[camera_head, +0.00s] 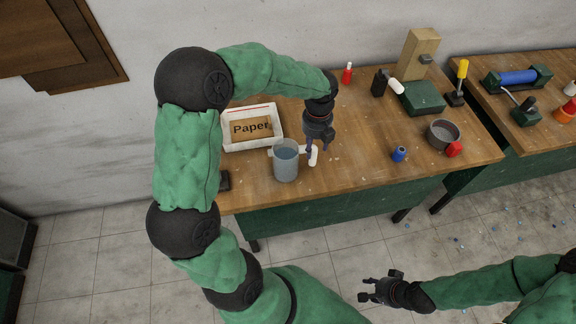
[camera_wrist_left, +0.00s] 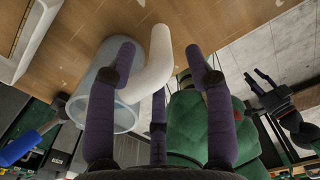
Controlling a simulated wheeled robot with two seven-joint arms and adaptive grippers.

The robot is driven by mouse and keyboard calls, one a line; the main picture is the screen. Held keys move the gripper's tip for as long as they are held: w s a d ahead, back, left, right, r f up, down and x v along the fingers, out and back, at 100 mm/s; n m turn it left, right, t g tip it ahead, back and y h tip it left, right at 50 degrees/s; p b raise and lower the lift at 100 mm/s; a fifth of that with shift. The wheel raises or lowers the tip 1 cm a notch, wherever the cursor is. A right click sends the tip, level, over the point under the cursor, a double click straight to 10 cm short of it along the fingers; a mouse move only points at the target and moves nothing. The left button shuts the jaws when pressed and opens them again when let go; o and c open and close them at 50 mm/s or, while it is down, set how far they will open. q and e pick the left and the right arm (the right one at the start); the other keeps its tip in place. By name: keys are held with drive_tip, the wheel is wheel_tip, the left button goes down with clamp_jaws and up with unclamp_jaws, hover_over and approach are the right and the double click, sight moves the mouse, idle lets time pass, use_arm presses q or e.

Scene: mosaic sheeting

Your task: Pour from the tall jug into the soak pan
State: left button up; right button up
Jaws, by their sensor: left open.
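The tall jug (camera_head: 286,165) is grey-blue and see-through, and stands upright near the left table's front edge. Its white handle (camera_head: 313,156) is on its right side. My left gripper (camera_head: 318,147) is at the handle, open. In the left wrist view the white handle (camera_wrist_left: 154,68) lies between its spread fingers (camera_wrist_left: 160,52), with the jug (camera_wrist_left: 128,115) on the left; contact cannot be told. A round grey pan (camera_head: 432,136) with a red part, seemingly the soak pan, stands at the table's right. My right gripper (camera_head: 368,288) is open and empty over the floor.
A white tray (camera_head: 277,139) with a "Paper" card is behind the jug. A blue spool (camera_head: 399,154) stands between jug and pan. A green-based tool (camera_head: 424,99), dark bottle (camera_head: 379,84) and red bottle (camera_head: 347,73) are further back. The table's middle is clear.

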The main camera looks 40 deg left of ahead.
sight(313, 158)
use_arm(q)
drive_tip(key=shift+w+a+f, duration=0.1)
drive_tip(key=shift+f, duration=1.1)
drive_tip(key=f+b, duration=0.1)
drive_tip(key=f, duration=0.3)
drive_tip(key=shift+s+d+f+b, duration=0.1)
drive_tip(key=shift+s+d+b, duration=0.1)
drive_tip(key=shift+b, duration=0.15)
clamp_jaws()
